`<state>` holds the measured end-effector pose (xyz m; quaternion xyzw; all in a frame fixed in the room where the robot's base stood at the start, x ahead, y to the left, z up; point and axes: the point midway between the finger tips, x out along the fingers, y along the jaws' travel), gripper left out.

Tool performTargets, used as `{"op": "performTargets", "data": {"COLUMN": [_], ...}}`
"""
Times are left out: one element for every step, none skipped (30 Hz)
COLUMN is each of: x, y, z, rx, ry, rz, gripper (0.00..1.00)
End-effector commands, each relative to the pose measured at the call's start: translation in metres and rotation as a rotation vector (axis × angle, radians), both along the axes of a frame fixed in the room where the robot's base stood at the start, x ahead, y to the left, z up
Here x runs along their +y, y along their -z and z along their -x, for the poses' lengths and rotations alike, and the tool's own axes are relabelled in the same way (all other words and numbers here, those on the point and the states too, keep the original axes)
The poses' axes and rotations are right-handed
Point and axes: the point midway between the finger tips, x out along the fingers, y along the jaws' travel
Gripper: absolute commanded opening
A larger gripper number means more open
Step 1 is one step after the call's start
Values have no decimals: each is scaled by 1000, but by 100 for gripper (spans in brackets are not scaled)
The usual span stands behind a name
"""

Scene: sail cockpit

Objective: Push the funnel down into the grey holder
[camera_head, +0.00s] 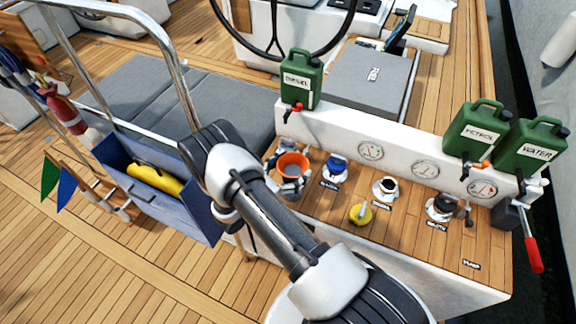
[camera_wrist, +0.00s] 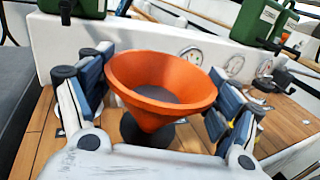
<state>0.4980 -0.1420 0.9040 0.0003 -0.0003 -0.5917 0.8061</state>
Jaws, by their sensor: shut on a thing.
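The orange funnel (camera_head: 293,164) is at the left end of the wooden cockpit bench, wide mouth up. In the wrist view the funnel (camera_wrist: 160,85) fills the space between the fingers of my gripper (camera_wrist: 162,75), which is shut on it. The funnel's lower cone goes down toward a dark grey round piece (camera_wrist: 135,130), which looks like the holder. The funnel hides most of this piece, so I cannot tell how deep the spout sits in it. In the head view my gripper (camera_head: 289,169) and arm partly cover this spot.
A blue-lidded item (camera_head: 335,167), a white-and-black fitting (camera_head: 385,188), a yellow piece (camera_head: 360,213) and a winch-like fitting (camera_head: 440,206) stand to the right on the bench. Green cans (camera_head: 300,78) sit on the white ledge behind. A blue bin (camera_head: 150,190) is at left.

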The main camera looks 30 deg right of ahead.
Motion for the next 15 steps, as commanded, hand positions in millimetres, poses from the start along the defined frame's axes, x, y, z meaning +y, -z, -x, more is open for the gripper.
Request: {"op": "performTargets", "data": {"x": [0, 0, 0, 0, 0, 0, 0, 0, 0, 0, 0, 0, 1, 0, 1], "y": [9, 12, 16, 20, 23, 27, 30, 33, 36, 38, 39, 41, 41, 42, 42], "z": [0, 0, 0, 0, 0, 0, 0, 0, 0, 0, 0, 0, 0, 0, 0], "rx": [0, 0, 1, 1, 1, 1, 1, 1, 1, 0, 0, 0, 0, 0, 0], "ry": [-1, -1, -1, -1, -1, -1, -1, -1, -1, -1, -1, -1, -1, -1, -1], "rz": [0, 0, 0, 0, 0, 0, 0, 0, 0, 0, 0, 0, 0, 0, 0], "gripper": [54, 54, 54, 54, 54, 54, 54, 54, 54, 54, 54, 54, 54, 54, 54]}}
